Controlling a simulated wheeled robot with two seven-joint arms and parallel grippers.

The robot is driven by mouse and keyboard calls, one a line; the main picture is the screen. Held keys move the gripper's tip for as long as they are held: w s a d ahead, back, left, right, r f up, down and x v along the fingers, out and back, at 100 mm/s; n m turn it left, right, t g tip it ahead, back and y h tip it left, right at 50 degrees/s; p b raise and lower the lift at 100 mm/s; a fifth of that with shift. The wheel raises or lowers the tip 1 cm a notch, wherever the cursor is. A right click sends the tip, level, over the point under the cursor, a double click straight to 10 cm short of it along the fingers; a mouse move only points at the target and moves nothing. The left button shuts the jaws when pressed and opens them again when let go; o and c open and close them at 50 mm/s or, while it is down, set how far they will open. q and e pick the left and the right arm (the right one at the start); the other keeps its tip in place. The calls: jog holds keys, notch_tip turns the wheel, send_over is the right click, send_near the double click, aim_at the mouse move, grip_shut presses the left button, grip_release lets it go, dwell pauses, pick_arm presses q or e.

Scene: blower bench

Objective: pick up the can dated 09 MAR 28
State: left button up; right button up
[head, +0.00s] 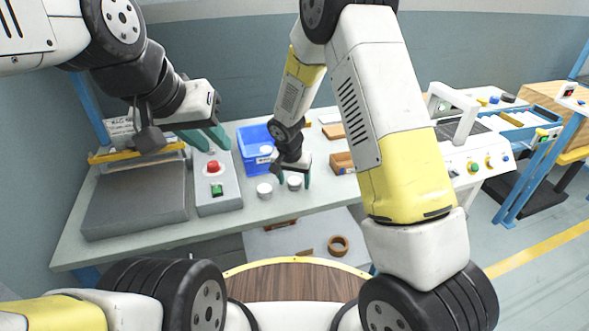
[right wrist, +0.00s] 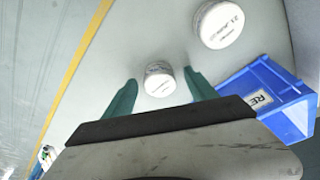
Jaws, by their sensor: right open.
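Two white cans stand on the bench. One can (head: 294,182) is between the spread teal fingers of my open right gripper (head: 293,186). In the right wrist view this can (right wrist: 159,84) sits between the fingertips (right wrist: 162,78), with a gap on each side. The other can (head: 264,190) stands just left of it and shows larger in the right wrist view (right wrist: 218,25). Both lids carry dark print, but I cannot read the dates surely. My left gripper (head: 206,139) is open and empty above the grey control box.
A blue bin (head: 250,138) with a white label stands behind the cans, close to the right gripper. The grey control box (head: 217,190) with red and green buttons and a grey plate machine (head: 135,200) are at left. Wooden blocks (head: 342,162) lie at right. The bench front is clear.

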jog(key=shift+f, duration=0.2)
jog(key=c, duration=1.4)
grip_shut()
jog(key=shift+w+r, duration=0.1)
jog(key=shift+r, duration=0.05)
